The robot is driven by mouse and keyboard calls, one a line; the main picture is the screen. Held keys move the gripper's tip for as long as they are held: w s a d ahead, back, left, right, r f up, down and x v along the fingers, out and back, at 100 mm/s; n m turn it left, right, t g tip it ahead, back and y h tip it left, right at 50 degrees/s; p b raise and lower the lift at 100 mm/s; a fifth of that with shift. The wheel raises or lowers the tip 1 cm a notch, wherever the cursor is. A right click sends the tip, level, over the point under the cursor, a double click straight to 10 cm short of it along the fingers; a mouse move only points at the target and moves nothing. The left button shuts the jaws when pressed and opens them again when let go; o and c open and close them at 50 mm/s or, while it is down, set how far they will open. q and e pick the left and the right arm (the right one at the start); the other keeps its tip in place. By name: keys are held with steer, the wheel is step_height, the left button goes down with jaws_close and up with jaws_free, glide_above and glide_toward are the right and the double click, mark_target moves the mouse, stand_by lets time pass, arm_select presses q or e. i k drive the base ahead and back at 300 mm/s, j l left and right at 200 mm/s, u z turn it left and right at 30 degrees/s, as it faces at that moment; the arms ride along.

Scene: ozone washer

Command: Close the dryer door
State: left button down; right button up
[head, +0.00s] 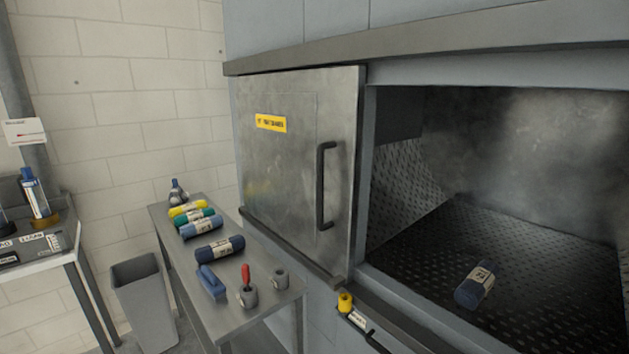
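The dryer door (280,165) is a flat grey metal panel with a yellow label (271,123) and a black vertical handle (322,186). It stands at the left of the dryer opening, between an upper ledge and a lower rail (290,247). The opening at the right is uncovered and shows a dark perforated chamber (535,265). A blue rolled bundle with a white label (476,284) lies on the chamber floor. Neither of my grippers is in the picture, and nothing touches the handle.
A grey bench (272,315) below the door holds several rolled bundles, a blue brush (212,283) and small cups. A grey bin (146,297) stands left of it. A table (62,258) with bottles is at far left. A yellow knob (345,302) sits below the opening.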

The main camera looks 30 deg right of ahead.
mark_target(300, 132)
steer(key=i+j+z, duration=0.45)
steer(key=i, duration=0.15)
steer(key=i+j+z, duration=0.5)
